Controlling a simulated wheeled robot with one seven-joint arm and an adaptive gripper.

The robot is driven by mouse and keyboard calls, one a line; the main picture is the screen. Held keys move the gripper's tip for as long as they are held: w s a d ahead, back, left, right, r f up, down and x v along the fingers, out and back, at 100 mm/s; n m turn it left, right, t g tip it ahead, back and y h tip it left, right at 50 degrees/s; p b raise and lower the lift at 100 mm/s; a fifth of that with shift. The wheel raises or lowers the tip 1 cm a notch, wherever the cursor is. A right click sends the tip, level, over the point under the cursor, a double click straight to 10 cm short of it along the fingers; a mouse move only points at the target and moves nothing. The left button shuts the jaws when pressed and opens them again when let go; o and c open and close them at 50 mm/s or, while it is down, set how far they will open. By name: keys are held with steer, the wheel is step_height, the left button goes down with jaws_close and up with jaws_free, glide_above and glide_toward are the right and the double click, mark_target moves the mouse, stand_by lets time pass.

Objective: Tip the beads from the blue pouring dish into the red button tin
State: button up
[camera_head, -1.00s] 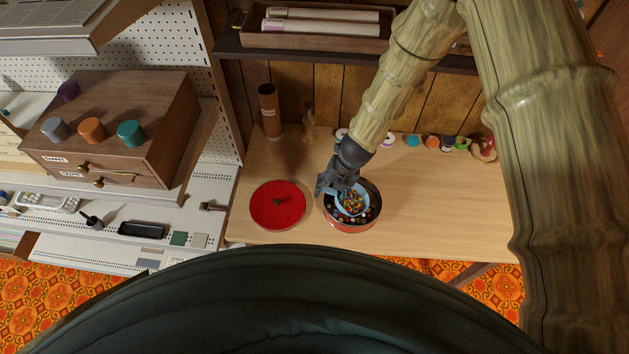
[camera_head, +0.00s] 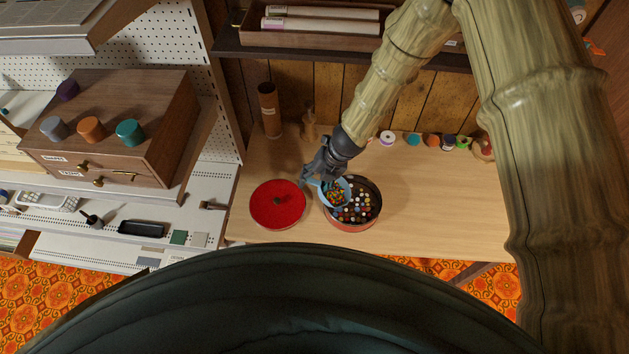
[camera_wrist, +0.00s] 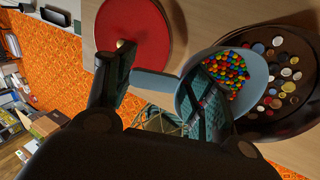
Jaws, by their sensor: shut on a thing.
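The blue pouring dish (camera_head: 325,188) holds many coloured beads (camera_head: 337,193) and is tilted over the left part of the red button tin (camera_head: 351,224). The beads are heaped in the dish in the wrist view (camera_wrist: 226,72). The open tin holds several buttons and dark contents, seen beside the dish in the wrist view (camera_wrist: 283,78). I cannot tell whether any beads lie in the tin.
A red round lid (camera_head: 277,205) with a knob lies on the table (camera_head: 440,200) left of the tin. Thread spools (camera_head: 414,139) line the back edge. A brown cylinder (camera_head: 269,110) stands at the back left. The table is clear to the right.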

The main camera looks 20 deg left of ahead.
steer(key=shift+w+d+r+g+y+b, duration=0.2)
steer(key=shift+d+r+y+b, duration=0.35)
steer(key=shift+b, duration=0.75)
steer(key=shift+w+d+r+g+y+b, duration=0.1)
steer(key=shift+d+r+g+y+b, duration=0.1)
steer(key=shift+y+b, duration=0.85)
stand_by(1.1)
steer(key=shift+w+d+r+g+y+b, duration=0.15)
steer(key=shift+d+r+y+b, duration=0.35)
steer(key=shift+b, duration=0.8)
steer(key=shift+w+d+r+g+y+b, duration=0.15)
steer(key=shift+d+r+y+b, duration=0.3)
steer(key=shift+b, duration=0.85)
stand_by(0.5)
steer(key=shift+w+d+r+g+y+p, duration=0.15)
steer(key=shift+d+r+y, duration=0.1)
steer(key=shift+d+y, duration=0.2)
steer(key=shift+w+d+r+g+y+p, duration=0.15)
steer(key=shift+d+r+y, duration=0.1)
steer(key=shift+d+y, duration=0.2)
stand_by(0.5)
